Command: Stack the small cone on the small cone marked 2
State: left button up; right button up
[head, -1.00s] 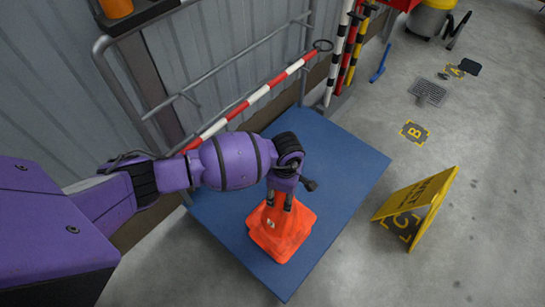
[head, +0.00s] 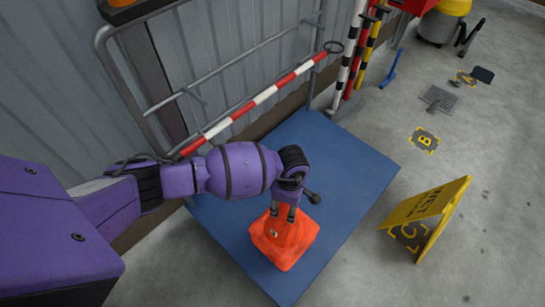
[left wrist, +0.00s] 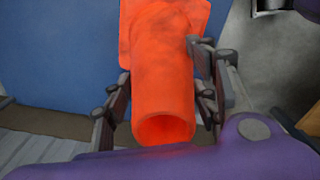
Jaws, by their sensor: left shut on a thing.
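An orange small cone (head: 285,247) stands on the blue platform (head: 345,185), with a small pale mark on its side. My left gripper (head: 283,213) is above it, with its fingers on either side of the upper part, shut on the cone. In the left wrist view the cone (left wrist: 163,85) lies between the two fingers, its open round top towards the camera. Only one orange outline shows clearly; I cannot tell a second cone beneath it, nor read the mark. My right gripper is not in view.
A rail with a red and white bar (head: 255,103) runs along the platform's wall side. A yellow folding sign (head: 428,217) stands on the floor at right. Striped poles (head: 362,50) stand at the back. The platform's right part is clear.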

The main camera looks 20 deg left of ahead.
pick_arm(q)
notch_tip(320, 180, down, 8)
jog(key=b, duration=0.5)
jog(key=shift+w+r+b, duration=0.15)
jog(key=shift+w+b, duration=0.1)
jog(key=shift+b, duration=0.15)
jog(key=o, duration=1.3)
jog(key=shift+d, duration=0.1)
jog(key=o, duration=0.5)
notch_tip(320, 180, up, 12)
jog(key=shift+s+f, duration=0.1)
